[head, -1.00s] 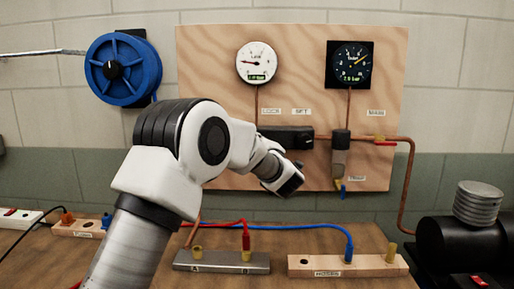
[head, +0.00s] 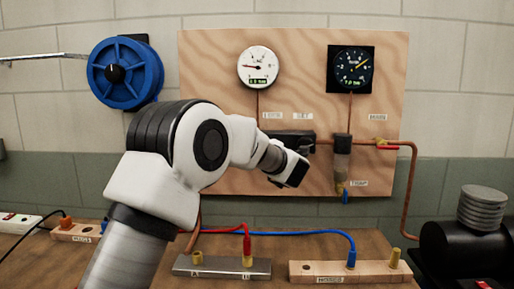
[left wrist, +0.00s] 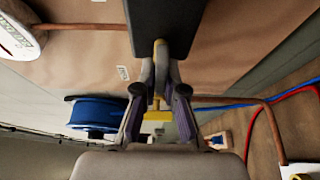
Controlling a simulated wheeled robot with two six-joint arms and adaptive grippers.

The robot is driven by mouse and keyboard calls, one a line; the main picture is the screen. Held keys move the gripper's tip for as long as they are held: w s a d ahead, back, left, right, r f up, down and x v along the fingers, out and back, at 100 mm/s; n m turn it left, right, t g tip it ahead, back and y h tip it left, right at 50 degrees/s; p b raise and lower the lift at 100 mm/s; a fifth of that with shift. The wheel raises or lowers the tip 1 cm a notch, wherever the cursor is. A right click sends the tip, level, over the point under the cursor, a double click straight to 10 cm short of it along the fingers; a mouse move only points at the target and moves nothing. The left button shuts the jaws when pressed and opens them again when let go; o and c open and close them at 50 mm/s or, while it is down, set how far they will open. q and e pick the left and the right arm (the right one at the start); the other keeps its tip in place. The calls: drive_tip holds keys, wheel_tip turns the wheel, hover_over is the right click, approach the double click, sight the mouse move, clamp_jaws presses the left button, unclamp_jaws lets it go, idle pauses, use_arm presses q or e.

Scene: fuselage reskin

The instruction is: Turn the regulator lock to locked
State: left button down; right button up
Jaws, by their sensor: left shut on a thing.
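The regulator, a black block (head: 288,137) on the plywood board, sits below two small white labels; their print is blurred. In the left wrist view its dark body (left wrist: 165,25) fills the top middle. A small tan-grey part, which I take for the regulator lock (left wrist: 160,52), sticks out from it toward me. My left gripper (left wrist: 160,78) is shut on this part, a finger on each side. In the head view my left wrist stands just below and in front of the block, and hides the grip. I cannot read the lock's position. My right gripper is not in view.
Two gauges (head: 258,67) (head: 351,69) hang above, with copper pipe (head: 405,190) at right. A blue reel (head: 124,74) is on the wall. Below are a metal block (head: 222,268) and a wooden holder (head: 345,271) with red and blue hoses.

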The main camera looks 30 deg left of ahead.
use_arm(q)
drive_tip(key=shift+r, duration=0.1)
drive_tip(key=c, duration=1.5)
unclamp_jaws()
drive_tip(key=shift+o, duration=1.3)
drive_tip(key=shift+w, duration=0.15)
drive_tip(key=v, duration=1.2)
